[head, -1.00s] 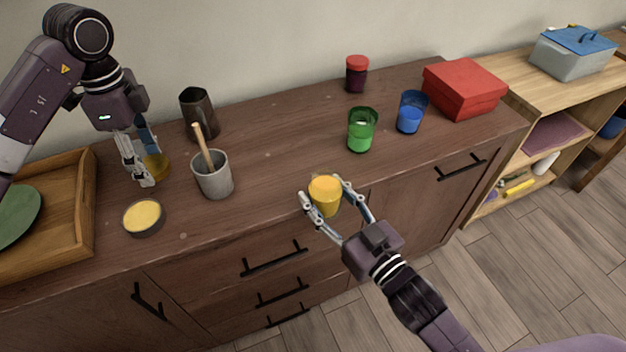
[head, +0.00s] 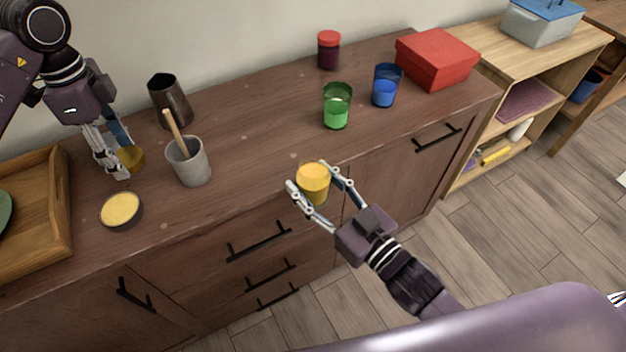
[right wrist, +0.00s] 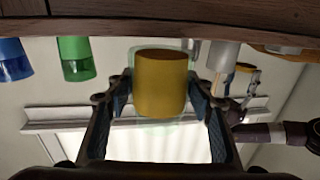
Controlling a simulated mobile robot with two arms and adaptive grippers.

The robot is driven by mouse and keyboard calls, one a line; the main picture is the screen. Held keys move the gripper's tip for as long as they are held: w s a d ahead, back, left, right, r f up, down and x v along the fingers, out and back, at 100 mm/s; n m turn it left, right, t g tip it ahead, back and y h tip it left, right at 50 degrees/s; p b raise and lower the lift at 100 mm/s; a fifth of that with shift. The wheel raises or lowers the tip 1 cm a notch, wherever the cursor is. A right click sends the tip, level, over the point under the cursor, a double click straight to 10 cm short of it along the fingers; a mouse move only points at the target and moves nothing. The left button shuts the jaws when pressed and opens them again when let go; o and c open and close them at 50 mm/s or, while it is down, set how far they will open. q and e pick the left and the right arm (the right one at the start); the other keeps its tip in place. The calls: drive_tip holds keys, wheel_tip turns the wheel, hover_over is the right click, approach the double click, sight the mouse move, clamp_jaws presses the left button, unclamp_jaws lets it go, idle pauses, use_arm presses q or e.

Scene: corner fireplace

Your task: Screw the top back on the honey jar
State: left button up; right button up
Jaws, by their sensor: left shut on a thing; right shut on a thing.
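My left gripper (head: 116,163) is shut on a small amber thing (head: 132,157), at the left of the dark wood counter. The fingers hide part of it; I cannot tell whether it is the honey jar or its top. My right gripper (head: 321,185) is shut on a clear glass with yellow filling (head: 313,190), held upright near the counter's front edge. In the right wrist view this yellow glass (right wrist: 160,85) sits between both fingers. A low round dark tin with a yellow face (head: 121,209) stands on the counter, in front of the left gripper.
A grey cup (head: 190,165) with a wooden stick stands right of the left gripper, a dark pitcher (head: 170,102) behind. Further right are a green glass (head: 337,107), blue glass (head: 385,88), red-lidded jar (head: 328,52) and red box (head: 437,60). A wooden tray (head: 55,235) lies left.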

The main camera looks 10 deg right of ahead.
clamp_jaws()
drive_tip(key=shift+r, duration=0.1)
